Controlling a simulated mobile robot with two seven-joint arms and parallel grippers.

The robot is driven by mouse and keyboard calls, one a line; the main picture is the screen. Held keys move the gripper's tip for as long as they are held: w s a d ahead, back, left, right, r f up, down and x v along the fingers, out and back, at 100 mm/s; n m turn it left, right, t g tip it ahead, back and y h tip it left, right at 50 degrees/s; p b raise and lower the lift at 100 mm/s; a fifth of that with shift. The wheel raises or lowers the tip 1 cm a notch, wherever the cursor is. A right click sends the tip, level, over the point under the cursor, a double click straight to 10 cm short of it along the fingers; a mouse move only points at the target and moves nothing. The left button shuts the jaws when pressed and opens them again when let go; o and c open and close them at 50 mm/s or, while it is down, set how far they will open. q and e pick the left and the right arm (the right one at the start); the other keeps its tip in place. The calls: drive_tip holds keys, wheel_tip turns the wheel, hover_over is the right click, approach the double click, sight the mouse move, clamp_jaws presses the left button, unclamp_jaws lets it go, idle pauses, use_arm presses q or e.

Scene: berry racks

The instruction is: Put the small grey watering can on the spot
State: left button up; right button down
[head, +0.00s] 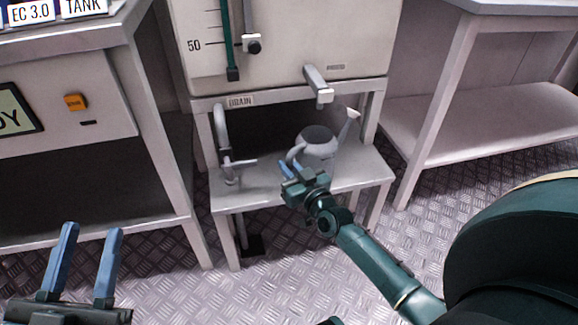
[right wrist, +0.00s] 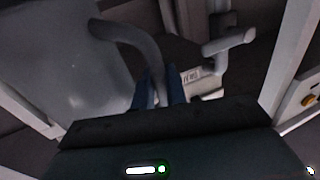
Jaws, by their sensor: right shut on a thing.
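The small grey watering can (head: 318,147) is upright at the low metal bench under the tank, its spout pointing up to the right. I cannot tell whether its base touches the bench top. My right gripper (head: 288,168) is shut on its curved handle, at the can's left front side. In the right wrist view, the handle (right wrist: 138,42) runs down between the blue fingers (right wrist: 161,88), and the can body (right wrist: 70,75) fills the left. My left gripper (head: 91,234) is open and empty at the lower left, over the floor. I cannot make out a marked spot.
The low bench (head: 262,186) carries a grey drain pipe with a tap (head: 229,150) left of the can. A tank outlet (head: 319,85) hangs above the can. A bench (head: 490,140) stands at right, a cabinet (head: 75,145) at left. Floor in front is clear.

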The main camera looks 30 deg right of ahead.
use_arm(q)
drive_tip(key=shift+f, duration=0.15)
use_arm(e)
drive_tip(key=shift+f, duration=0.2)
idle(0.4)
use_arm(q)
drive_tip(key=shift+f, duration=0.1)
use_arm(e)
drive_tip(key=c, duration=1.3)
unclamp_jaws()
drive_tip(key=shift+c, duration=0.2)
